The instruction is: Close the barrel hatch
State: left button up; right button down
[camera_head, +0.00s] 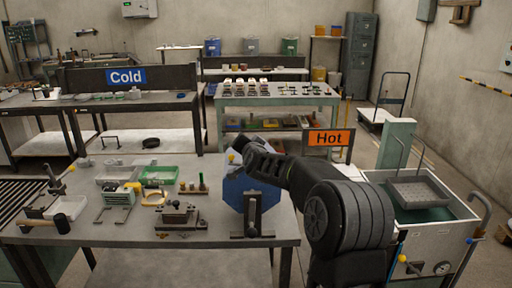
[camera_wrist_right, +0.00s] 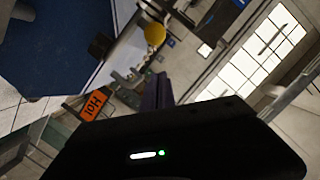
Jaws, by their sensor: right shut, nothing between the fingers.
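The blue barrel (camera_head: 236,193), many-sided, stands in a dark metal stand on the near table's right part. It also fills the upper left of the right wrist view (camera_wrist_right: 50,45). My right arm comes in from the lower right, and my right gripper (camera_head: 236,150) is at the barrel's top, shut and empty. I cannot tell whether it touches the barrel. A yellow round knob (camera_wrist_right: 155,34) shows beside the blue surface in the right wrist view. The hatch is not clearly visible behind my arm, so I cannot tell how far open it is. My left gripper is out of view.
The near table (camera_head: 110,238) holds a green tray (camera_head: 159,175), a mallet (camera_head: 62,223) and a dark metal block fixture (camera_head: 178,215) left of the barrel. An orange Hot sign (camera_head: 329,139) stands behind my arm. A cart with a grey tray (camera_head: 420,190) is at the right.

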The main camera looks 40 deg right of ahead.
jog(key=a+r+v, duration=0.1)
jog(key=v, duration=0.9)
jog(key=shift+w, duration=0.4)
jog(key=shift+a, duration=0.2)
jog(key=s+a+f+n+g+y, duration=0.2)
jog(key=a+f+n, duration=0.1)
jog(key=a+f, duration=0.65)
jog(key=s+a+f+n+g+y, duration=0.1)
jog(key=a+f+n+y, duration=0.2)
jog(key=a+f, duration=0.7)
jog(key=s+a+f+n+g+y, duration=0.2)
jog(key=a+f, duration=0.3)
jog(key=f, duration=0.9)
jog(key=s+a+f+n+g+y, duration=0.1)
jog(key=s+a+f+g, duration=0.2)
jog(key=s, duration=0.6)
jog(key=s+a+f+n+g+y, duration=0.1)
jog(key=s+a+f+g+y, duration=0.1)
jog(key=s+a+f, duration=0.6)
jog(key=s+a+f+n+g+y, duration=0.1)
jog(key=s+a+f+n+g, duration=0.1)
jog(key=s+a+f, duration=0.3)
jog(key=s+f+g, duration=0.1)
jog(key=s+f, duration=0.3)
jog(key=s, duration=0.3)
jog(key=shift+a+f+g, duration=0.25)
jog(key=shift+a+g, duration=0.05)
jog(key=shift+a, duration=0.05)
